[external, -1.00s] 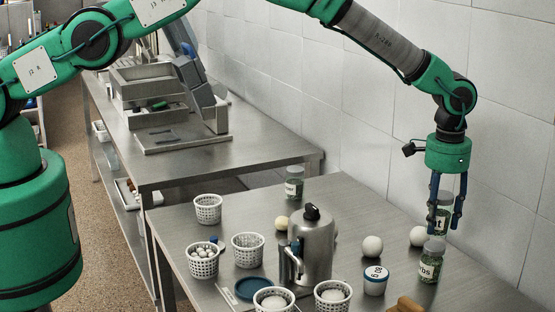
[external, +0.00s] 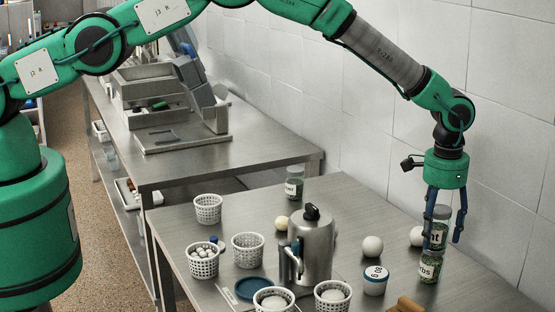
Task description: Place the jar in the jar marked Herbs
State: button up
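A small glass jar (external: 437,231) with a grey lid and a partly visible label ending in "t" stands upright on top of the jar marked Herbs (external: 430,267), of whose label only "rbs" shows. The two appear to touch, and the upper jar covers the lower one's lid. My gripper (external: 443,243) points down with its dark blue fingers on either side of the upper jar. The right finger stands visibly apart from the glass, so the fingers look open.
A metal pot (external: 316,248), white perforated baskets (external: 248,249) and another jar (external: 294,183) are further left. A tiled wall is behind.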

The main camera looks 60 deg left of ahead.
jog(key=shift+r, duration=0.15)
jog(key=shift+r+b, duration=0.75)
jog(key=shift+r, duration=5.25)
